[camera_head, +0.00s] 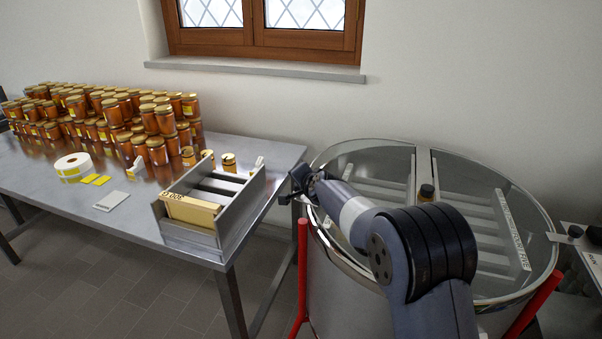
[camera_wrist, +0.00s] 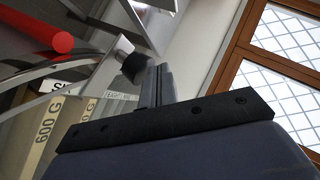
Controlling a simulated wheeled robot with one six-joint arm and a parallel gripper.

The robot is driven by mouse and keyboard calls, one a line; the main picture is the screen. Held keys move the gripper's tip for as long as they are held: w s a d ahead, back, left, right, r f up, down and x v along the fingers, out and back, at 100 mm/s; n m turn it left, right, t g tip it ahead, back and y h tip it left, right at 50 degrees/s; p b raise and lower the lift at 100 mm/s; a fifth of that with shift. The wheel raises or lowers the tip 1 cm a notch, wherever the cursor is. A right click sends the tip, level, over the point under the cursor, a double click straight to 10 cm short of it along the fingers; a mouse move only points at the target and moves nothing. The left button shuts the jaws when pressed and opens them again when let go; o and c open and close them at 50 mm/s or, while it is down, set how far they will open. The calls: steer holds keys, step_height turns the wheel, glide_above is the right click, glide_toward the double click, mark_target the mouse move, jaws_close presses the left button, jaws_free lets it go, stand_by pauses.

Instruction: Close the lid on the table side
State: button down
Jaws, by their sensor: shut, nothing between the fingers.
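A round steel tank (camera_head: 335,262) stands right of the table, with a clear top split by a central bar (camera_head: 425,165). The table-side half of the clear lid (camera_head: 375,165) is left of the bar, partly hidden by my arm. I cannot tell whether it lies flat or is raised. My gripper (camera_head: 299,184) is at the tank's left rim, close to the table's right corner. It is shut and empty. In the wrist view its fingers (camera_wrist: 157,86) are together, beside a dark round piece (camera_wrist: 134,67) that I cannot identify.
The steel table (camera_head: 130,215) holds many honey jars (camera_head: 120,110), a label roll (camera_head: 73,166) and a grey holder (camera_head: 243,212) near its right end. Red legs (camera_head: 303,265) support the tank. A wall and window (camera_head: 260,30) are behind. The table front is mostly clear.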

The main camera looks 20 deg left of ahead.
mark_target(295, 199)
steer(key=f+b, duration=0.1)
steer(key=f, duration=0.1)
steer(key=a+f, duration=0.1)
steer(key=f, duration=0.1)
steer(key=f+b, duration=0.1)
steer(key=shift+a+f+b, duration=0.35)
steer(key=shift+f, duration=0.05)
steer(key=shift+s+f, duration=0.1)
steer(key=shift+f, duration=0.2)
steer(key=shift+f, duration=0.15)
